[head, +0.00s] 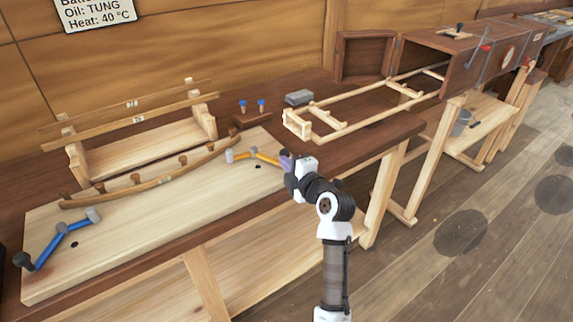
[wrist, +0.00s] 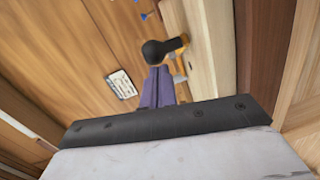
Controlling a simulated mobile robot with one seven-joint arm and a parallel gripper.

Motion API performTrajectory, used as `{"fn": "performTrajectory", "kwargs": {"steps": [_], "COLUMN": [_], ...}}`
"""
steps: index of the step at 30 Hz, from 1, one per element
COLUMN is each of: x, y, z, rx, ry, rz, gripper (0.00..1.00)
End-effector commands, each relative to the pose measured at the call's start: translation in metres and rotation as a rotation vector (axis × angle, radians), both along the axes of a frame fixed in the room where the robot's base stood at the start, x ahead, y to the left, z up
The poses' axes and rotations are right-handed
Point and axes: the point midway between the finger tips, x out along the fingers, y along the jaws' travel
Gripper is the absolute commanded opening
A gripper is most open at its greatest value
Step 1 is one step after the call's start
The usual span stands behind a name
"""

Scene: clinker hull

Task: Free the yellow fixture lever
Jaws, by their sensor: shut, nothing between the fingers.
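The yellow fixture lever (head: 264,157) is at the right end of the pale board (head: 140,235), with a grey clamp head (head: 235,156) at its left end. In the wrist view its black knob (wrist: 160,52) and a bit of the yellow arm (wrist: 182,42) show just beyond my fingertips. My gripper (head: 286,161) is at the lever's right end and hides the knob in the head view. Its purple fingers (wrist: 157,88) are shut and empty, their tips close to the knob; I cannot tell whether they touch it.
A blue lever (head: 52,243) with a black knob is at the board's left end. A curved wooden strip (head: 150,190) lies between the levers against several pegs. A wooden rack (head: 140,140) stands behind. A ladder-like wooden frame (head: 350,118) leads to a brown box (head: 440,65) at the right.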

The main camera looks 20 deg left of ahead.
Motion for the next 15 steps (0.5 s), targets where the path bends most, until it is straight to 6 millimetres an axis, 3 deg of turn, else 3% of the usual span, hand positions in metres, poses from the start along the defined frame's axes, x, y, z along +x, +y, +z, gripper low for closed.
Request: {"fn": "performTrajectory", "kwargs": {"steps": [15], "x": [0.024], "y": [-0.01], "z": [-0.008], "rx": [-0.001], "ry": [-0.001], "rz": [0.076], "gripper": [0.0]}}
